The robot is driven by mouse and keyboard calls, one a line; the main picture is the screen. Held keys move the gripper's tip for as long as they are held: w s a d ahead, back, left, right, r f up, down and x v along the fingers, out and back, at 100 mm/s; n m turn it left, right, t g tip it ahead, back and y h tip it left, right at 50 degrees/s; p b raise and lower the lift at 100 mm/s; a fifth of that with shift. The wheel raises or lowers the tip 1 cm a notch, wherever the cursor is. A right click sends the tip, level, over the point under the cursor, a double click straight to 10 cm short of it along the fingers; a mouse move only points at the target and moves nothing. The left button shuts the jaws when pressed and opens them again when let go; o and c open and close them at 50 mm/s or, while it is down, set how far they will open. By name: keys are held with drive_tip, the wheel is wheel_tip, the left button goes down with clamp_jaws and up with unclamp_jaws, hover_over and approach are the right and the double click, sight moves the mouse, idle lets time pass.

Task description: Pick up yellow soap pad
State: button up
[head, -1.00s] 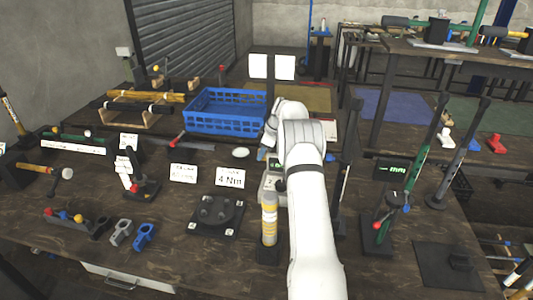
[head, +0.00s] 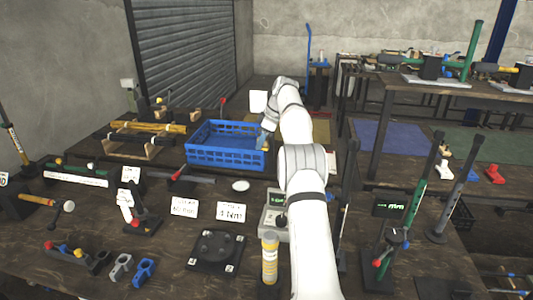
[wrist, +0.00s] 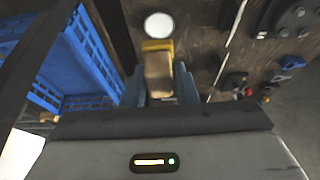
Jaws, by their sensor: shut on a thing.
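The yellow soap pad (wrist: 158,72) shows in the wrist view as a small block, yellow at its far end and tan on the face towards me. My gripper (wrist: 159,84) has its two grey-blue fingers on either side of the pad and is shut on it. In the head view my gripper (head: 265,136) is beside the right end of the blue crate, above the bench. The pad cannot be made out clearly in the head view.
The blue crate (head: 215,158) stands on the bench and also shows at left in the wrist view (wrist: 94,58). A white disc (head: 240,186) lies in front of it. A yellow cylinder (head: 269,258), signs and tools crowd the front of the bench.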

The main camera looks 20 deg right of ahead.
wheel_tip(320, 180, up, 8)
drive_tip(key=p, duration=0.5)
